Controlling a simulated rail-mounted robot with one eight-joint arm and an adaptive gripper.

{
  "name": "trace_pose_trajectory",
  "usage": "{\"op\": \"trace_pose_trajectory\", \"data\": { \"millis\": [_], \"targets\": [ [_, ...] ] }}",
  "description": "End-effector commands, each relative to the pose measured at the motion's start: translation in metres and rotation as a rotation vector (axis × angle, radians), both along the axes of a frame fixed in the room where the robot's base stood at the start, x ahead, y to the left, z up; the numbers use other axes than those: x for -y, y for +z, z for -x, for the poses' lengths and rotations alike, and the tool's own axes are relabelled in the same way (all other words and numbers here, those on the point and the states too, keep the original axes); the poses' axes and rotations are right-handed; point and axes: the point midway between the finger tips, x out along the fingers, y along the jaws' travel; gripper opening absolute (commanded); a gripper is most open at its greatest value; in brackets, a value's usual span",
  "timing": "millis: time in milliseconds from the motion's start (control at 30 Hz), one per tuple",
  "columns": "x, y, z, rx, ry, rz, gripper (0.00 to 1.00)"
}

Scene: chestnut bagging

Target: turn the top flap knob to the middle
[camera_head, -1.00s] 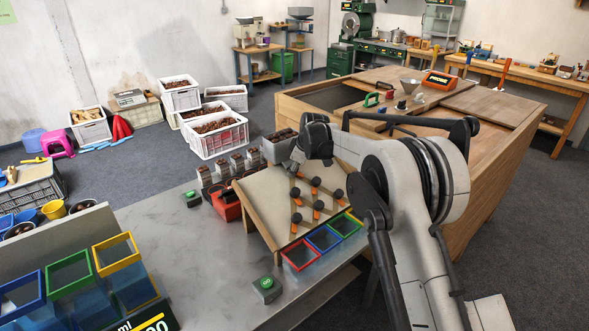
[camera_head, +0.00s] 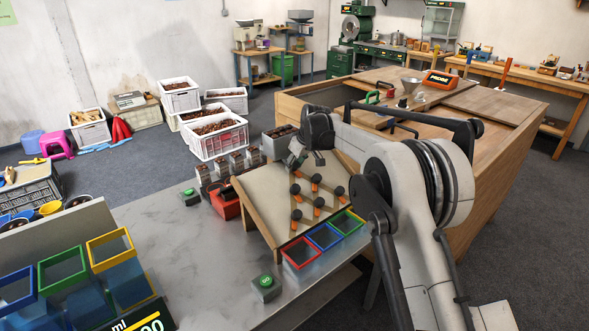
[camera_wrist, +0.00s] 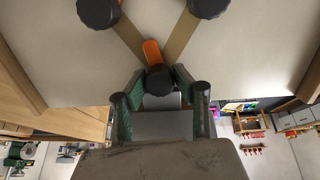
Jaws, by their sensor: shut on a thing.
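The top flap knob (camera_wrist: 158,80) is a dark round knob with an orange flap (camera_wrist: 152,51) on the pale sloping board (camera_head: 262,200). In the wrist view the flap points away from my gripper and leans slightly left, near where two brown strips meet. My gripper (camera_wrist: 160,92) has its green-padded fingers on either side of the knob, shut on it. In the head view my gripper (camera_head: 294,164) is at the board's upper end and hides the top knob. Two dark knobs of the row below (camera_head: 316,178) show there, and more below them.
Red (camera_head: 301,252), blue (camera_head: 325,237) and green (camera_head: 346,223) bin frames stand at the board's lower edge. Small chestnut containers (camera_head: 237,162) and a red device (camera_head: 225,203) stand left of the board. A wooden table (camera_head: 470,120) lies behind my arm.

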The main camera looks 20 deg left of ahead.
Motion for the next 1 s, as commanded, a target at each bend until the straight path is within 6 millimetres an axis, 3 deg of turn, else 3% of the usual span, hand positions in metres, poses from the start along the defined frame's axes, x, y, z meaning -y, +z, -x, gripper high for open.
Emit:
{"op": "trace_pose_trajectory", "data": {
  "millis": [400, 967, 1000],
  "targets": [
    [0.0000, -0.0003, 0.0001, -0.088, -0.173, -0.051, 0.01],
    [-0.0001, 0.0004, 0.0001, -0.101, -0.199, -0.058, 0.01],
    [-0.0001, 0.0004, 0.0001, -0.101, -0.199, -0.058, 0.32]
  ]
}}
